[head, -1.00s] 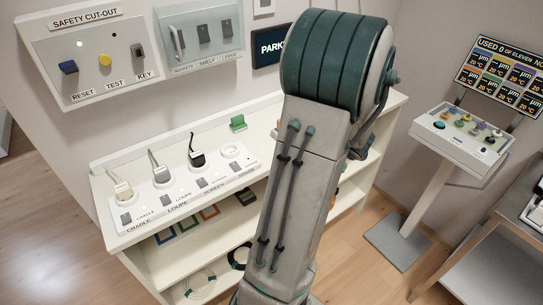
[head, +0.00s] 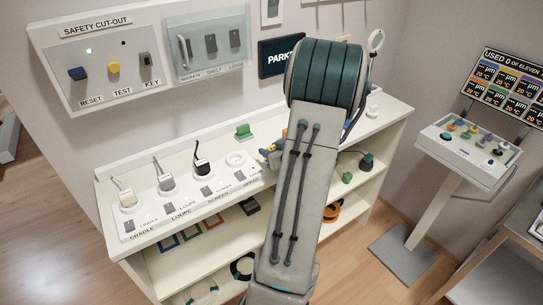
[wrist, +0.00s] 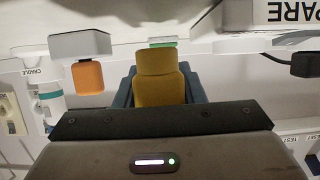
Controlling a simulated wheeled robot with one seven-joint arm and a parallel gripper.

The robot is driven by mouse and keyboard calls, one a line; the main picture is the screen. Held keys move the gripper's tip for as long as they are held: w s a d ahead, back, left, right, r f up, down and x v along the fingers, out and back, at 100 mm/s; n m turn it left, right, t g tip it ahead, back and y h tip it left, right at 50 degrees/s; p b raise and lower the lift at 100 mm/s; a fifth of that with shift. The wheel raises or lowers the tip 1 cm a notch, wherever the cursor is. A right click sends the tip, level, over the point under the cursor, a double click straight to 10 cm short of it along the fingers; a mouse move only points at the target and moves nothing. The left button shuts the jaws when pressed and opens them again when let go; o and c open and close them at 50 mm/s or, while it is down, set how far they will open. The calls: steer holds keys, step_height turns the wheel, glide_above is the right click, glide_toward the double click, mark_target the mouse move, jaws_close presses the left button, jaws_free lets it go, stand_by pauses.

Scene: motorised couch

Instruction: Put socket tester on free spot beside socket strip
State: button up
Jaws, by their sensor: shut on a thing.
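The white socket strip (head: 150,217) lies along the left of the shelf top, with plugs in its cradle, loupe and screen sockets. Its spare socket (head: 237,159) at the right end is empty. In the wrist view my gripper (wrist: 158,88) is shut on an ochre-yellow block, apparently the socket tester (wrist: 158,62). In the head view my arm hides most of the gripper. A bit of yellow and blue (head: 270,150) shows left of the arm, near the strip's right end. I cannot tell whether the tester touches the shelf top.
A green block (head: 243,131) stands on the shelf top behind the strip. The wrist view shows a grey piece with an orange cylinder (wrist: 88,77) left of the tester. The cut-out panel (head: 110,65) hangs above.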

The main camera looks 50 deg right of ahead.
steer(key=shift+f, duration=1.3)
